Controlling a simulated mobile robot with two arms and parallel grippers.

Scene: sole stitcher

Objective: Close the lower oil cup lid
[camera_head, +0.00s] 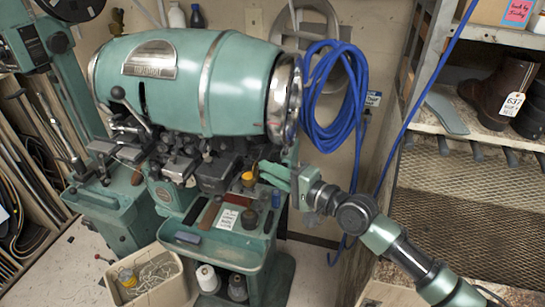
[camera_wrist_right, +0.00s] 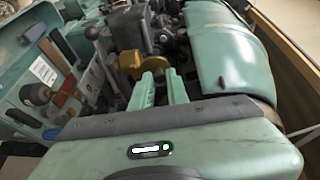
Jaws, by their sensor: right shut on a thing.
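The lower oil cup (camera_wrist_right: 129,61) is a brass-coloured cup at the machine's front, just beyond my right fingertips in the right wrist view. It shows in the head view as a small yellow-orange shape (camera_head: 248,177). A round brass piece, apparently its lid (camera_wrist_right: 172,77), is between and behind the fingertips of my right gripper (camera_wrist_right: 160,83). The right gripper (camera_head: 266,171) comes in from the right in the head view, low beside the cup, with its fingers closed on the lid. The fingers partly hide the lid, so its exact angle is unclear. My left gripper is not in view.
The green machine (camera_head: 190,85) has a large drum above the cup. A tool tray (camera_head: 205,240) with brushes and a tag sits below. A blue hose (camera_head: 335,100) hangs on the wall behind my right arm. A shelf (camera_head: 465,190) stands at the right.

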